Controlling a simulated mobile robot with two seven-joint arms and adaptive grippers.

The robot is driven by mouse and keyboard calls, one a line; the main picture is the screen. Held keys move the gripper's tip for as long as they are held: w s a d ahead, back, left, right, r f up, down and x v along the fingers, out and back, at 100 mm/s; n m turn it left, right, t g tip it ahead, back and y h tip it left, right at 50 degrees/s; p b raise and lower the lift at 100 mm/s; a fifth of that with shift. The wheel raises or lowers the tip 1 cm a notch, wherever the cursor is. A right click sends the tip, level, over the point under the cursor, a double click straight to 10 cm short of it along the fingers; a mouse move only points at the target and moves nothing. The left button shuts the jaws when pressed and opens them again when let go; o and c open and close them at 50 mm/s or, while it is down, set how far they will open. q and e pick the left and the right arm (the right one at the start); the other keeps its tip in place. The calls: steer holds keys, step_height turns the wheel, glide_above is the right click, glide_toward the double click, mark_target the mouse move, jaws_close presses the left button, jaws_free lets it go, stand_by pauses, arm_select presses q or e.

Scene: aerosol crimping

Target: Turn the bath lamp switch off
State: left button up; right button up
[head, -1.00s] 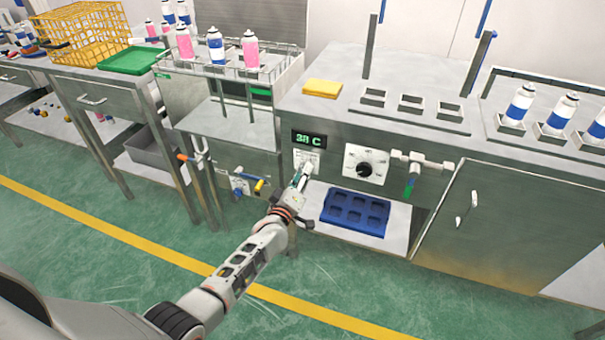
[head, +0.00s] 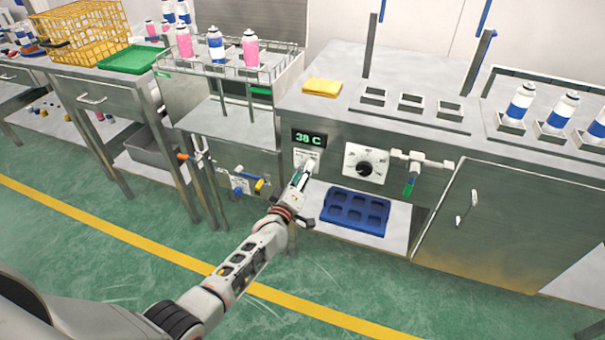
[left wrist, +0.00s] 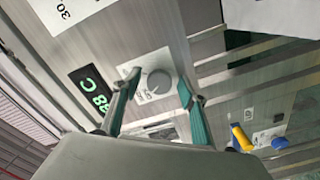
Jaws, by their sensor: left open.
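The bath lamp switch seems to be the round grey knob (left wrist: 158,83) on a white plate, seen in the left wrist view. Its small print is too blurred to read. In the head view the white plate (head: 306,153) sits on the steel front panel, just under the green 38 C display (head: 309,138), and my gripper partly covers it. My left gripper (head: 303,176) points at this plate. In the left wrist view its two green-padded fingers (left wrist: 159,88) are open, one on each side of the knob. I cannot tell whether they touch it. My right gripper is not in view.
A larger dial (head: 365,166) and a pipe valve (head: 420,162) lie to the right on the same panel. A blue tray (head: 355,211) sits on the low shelf below. Blue and yellow valve handles (head: 259,185) are to the left. A yellow cloth (head: 322,87) lies on top.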

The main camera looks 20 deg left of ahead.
arm_select(q)
steer(key=shift+s, duration=0.1)
steer(key=s, duration=1.2)
steer(key=shift+a, duration=0.25)
steer(key=shift+w, duration=0.1)
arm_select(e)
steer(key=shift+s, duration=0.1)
arm_select(q)
steer(key=s+d+f+m+g+h+p, duration=0.1)
steer(key=s+m+g+p, duration=0.2)
steer(key=s+m, duration=0.4)
steer(key=s+d+f+m+g+h+p, duration=0.1)
steer(key=s+m+g+p, duration=0.3)
steer(key=s, duration=2)
steer(key=f+m, duration=0.1)
steer(key=m, duration=0.3)
steer(key=shift+s+d+f+p, duration=0.3)
steer(key=shift+s+d+p, duration=0.05)
steer(key=shift+d, duration=0.05)
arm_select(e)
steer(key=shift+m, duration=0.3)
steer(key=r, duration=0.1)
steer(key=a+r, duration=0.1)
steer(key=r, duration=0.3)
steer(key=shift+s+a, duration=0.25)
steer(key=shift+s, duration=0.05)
